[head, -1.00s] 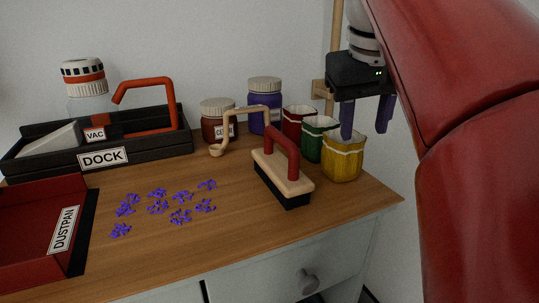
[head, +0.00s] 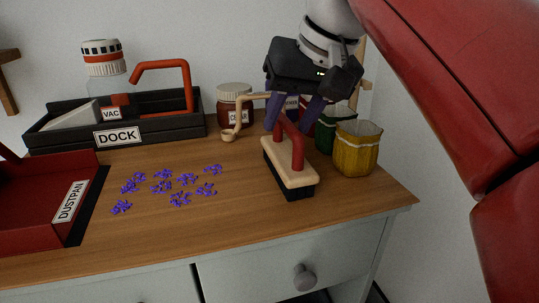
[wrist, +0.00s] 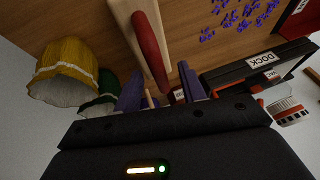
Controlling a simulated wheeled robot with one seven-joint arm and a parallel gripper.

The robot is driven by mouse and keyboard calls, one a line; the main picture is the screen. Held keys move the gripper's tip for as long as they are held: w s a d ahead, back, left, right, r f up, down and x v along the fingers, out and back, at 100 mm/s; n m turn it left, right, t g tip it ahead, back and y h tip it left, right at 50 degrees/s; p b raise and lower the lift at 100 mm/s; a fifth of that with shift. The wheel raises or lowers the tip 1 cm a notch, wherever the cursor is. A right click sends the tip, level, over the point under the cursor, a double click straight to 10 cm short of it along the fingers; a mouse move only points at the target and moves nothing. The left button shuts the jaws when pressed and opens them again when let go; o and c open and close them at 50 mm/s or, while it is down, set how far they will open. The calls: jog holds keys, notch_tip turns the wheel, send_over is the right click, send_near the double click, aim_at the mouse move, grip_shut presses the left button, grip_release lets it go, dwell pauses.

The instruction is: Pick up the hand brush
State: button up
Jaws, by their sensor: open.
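The hand brush (head: 290,176) stands on the wooden desk, with a pale wooden block, dark bristles underneath and a red arched handle (head: 291,141). In the wrist view the red handle (wrist: 151,45) and pale block (wrist: 126,12) show just beyond the fingers. My gripper (head: 292,122) is open, with its purple fingers above and behind the handle in the head view. I see nothing held between the fingers. The exact gap between fingers and handle is hard to tell.
Yellow (head: 357,150) and green (head: 326,132) pots stand right of the brush. A wooden scoop (head: 229,134) and a jar (head: 234,106) are behind left. Purple bits (head: 162,187) lie on the desk (head: 230,215), left of the brush. The dock tray (head: 170,130) and red dustpan (head: 40,200) are further left.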

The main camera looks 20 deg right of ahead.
jog(key=shift+x, duration=1)
jog(key=shift+c, duration=0.2)
grip_shut()
jog(key=shift+r, duration=0.1)
